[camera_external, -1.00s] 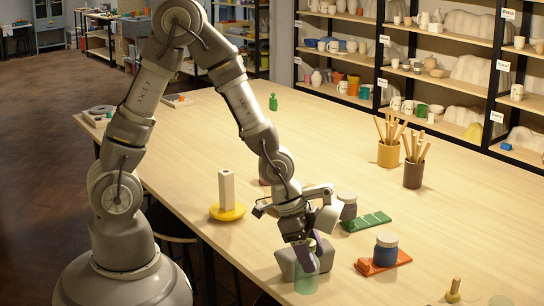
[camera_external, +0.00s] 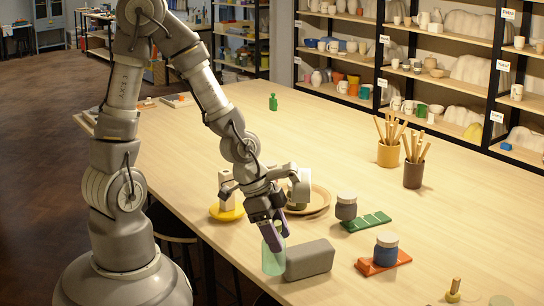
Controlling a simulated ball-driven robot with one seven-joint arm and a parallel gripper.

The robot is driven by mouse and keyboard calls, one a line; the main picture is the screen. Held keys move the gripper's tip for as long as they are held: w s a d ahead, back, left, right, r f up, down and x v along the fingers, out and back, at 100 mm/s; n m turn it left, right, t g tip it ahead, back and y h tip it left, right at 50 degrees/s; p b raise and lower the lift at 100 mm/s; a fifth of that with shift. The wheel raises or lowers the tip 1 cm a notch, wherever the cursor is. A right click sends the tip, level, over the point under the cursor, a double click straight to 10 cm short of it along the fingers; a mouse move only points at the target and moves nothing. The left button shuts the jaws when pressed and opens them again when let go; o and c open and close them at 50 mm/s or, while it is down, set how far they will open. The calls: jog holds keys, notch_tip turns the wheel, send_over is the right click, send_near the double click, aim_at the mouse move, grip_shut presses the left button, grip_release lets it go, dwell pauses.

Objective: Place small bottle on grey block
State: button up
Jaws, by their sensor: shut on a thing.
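A pale green, see-through bottle (camera_external: 273,260) is upright between the fingers of my gripper (camera_external: 275,234), which is shut on its upper part. The grey block (camera_external: 309,261) lies on the table just right of the bottle. The bottle is beside the block, not over it. I cannot tell whether the bottle touches the block or whether its base is clear of the table. The gripper's dark fingers hide part of the bottle's top.
A blue jar (camera_external: 386,249) stands on an orange tile (camera_external: 403,259). A grey jar (camera_external: 346,206) stands by a green tile (camera_external: 371,222). A yellow disc (camera_external: 227,213) and round wooden tray (camera_external: 320,202) lie behind the gripper. A small dark green bottle (camera_external: 273,102) stands farther back.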

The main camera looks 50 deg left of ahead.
jog(key=shift+a+r+b, duration=0.25)
jog(key=shift+a+r, duration=0.1)
jog(key=shift+a, duration=0.35)
jog(key=shift+a+r+b, duration=0.25)
jog(key=shift+a+r, duration=0.05)
jog(key=shift+a, duration=0.4)
jog(key=shift+s+a+r+n+b, duration=0.7)
jog(key=shift+s+a+r+b, duration=0.9)
jog(key=shift+a+r+b, duration=0.65)
jog(key=w+d+f+p, duration=0.2)
jog(key=w+p, duration=0.1)
jog(key=w, duration=0.4)
jog(key=w+d+f+p, duration=0.3)
jog(key=w, duration=0.5)
jog(key=shift+f, duration=0.2)
